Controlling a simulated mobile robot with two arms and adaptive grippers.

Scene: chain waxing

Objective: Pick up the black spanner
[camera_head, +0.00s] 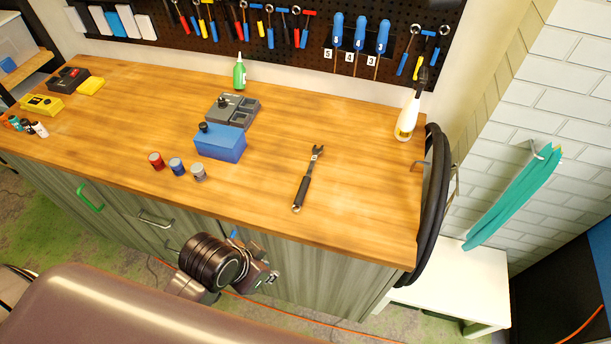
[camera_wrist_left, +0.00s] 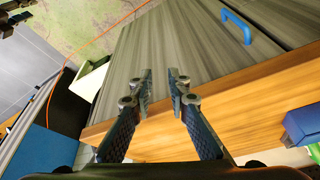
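The black spanner (camera_head: 308,180) lies flat on the wooden workbench (camera_head: 365,190), right of its middle. Its open jaw end points to the back and its thick black handle points to the front edge. My left gripper (camera_head: 267,277) is in front of the bench, low beside the cabinet front, apart from the spanner. In the left wrist view its two fingers (camera_wrist_left: 160,88) stand apart with nothing between them. The spanner cannot be made out in that view. My right gripper is not in view.
A green bottle (camera_head: 239,72) and a white spray bottle (camera_head: 408,118) stand further back. The bench around the spanner is clear. Black tyres (camera_head: 435,200) hang at the right end.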

